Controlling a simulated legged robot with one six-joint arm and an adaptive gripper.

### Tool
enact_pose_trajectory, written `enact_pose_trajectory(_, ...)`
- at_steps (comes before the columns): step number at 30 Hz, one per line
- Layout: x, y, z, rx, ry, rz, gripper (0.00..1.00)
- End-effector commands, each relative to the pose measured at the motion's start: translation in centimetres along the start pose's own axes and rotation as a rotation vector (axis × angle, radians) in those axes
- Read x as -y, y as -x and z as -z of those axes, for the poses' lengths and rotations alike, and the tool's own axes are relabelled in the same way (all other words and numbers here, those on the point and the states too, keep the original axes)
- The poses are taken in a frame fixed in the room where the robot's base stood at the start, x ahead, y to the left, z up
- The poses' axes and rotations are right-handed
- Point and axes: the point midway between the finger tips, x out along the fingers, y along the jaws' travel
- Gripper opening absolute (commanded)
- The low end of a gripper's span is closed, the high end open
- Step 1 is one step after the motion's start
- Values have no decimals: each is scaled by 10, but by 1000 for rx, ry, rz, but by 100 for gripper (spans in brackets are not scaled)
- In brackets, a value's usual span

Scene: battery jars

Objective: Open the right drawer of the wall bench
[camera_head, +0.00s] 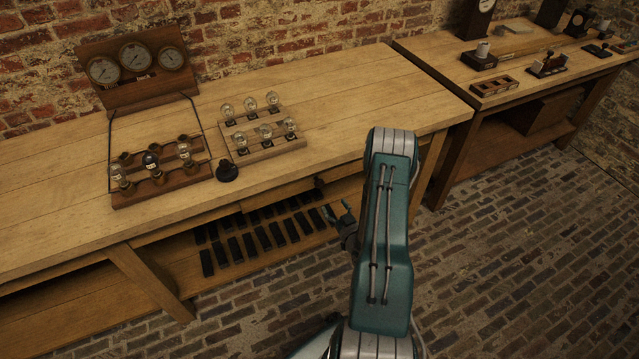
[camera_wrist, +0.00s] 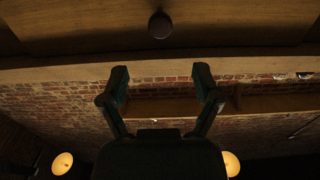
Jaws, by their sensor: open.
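The wall bench (camera_head: 340,95) is a long wooden bench against the brick wall. A drawer front (camera_head: 285,195) sits under its front edge toward the right and looks shut. Its dark round knob (camera_head: 319,182) shows near my arm; the knob (camera_wrist: 160,25) is also at the top middle of the wrist view, on the wooden front. My gripper (camera_wrist: 161,75) is open and empty, its two fingers spread to either side below the knob in that view and apart from it. In the head view my gripper (camera_head: 346,220) is partly hidden by my arm, just in front of the bench.
On the bench stand a gauge panel (camera_head: 138,68), a rack of jars (camera_head: 160,190), a bulb board (camera_head: 265,150) and a small black object (camera_head: 227,171). Rows of dark blocks lie on the lower shelf. A second bench (camera_head: 500,60) stands right; brick floor (camera_head: 520,240) is clear.

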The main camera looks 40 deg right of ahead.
Motion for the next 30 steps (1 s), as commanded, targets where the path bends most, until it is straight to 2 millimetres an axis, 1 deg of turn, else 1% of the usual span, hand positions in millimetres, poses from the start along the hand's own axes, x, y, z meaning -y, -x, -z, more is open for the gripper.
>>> enact_pose_trajectory(2,0,-2,0,-6,0,0,81)
enact_pose_trajectory(5,0,-14,0,-6,1,2,81)
enact_pose_trajectory(15,0,-76,0,-5,1,2,81)
enact_pose_trajectory(19,0,-94,0,-5,0,1,81)
enact_pose_trajectory(24,0,-106,0,-4,-1,0,81)
enact_pose_trajectory(30,0,-108,0,-2,-2,0,81)
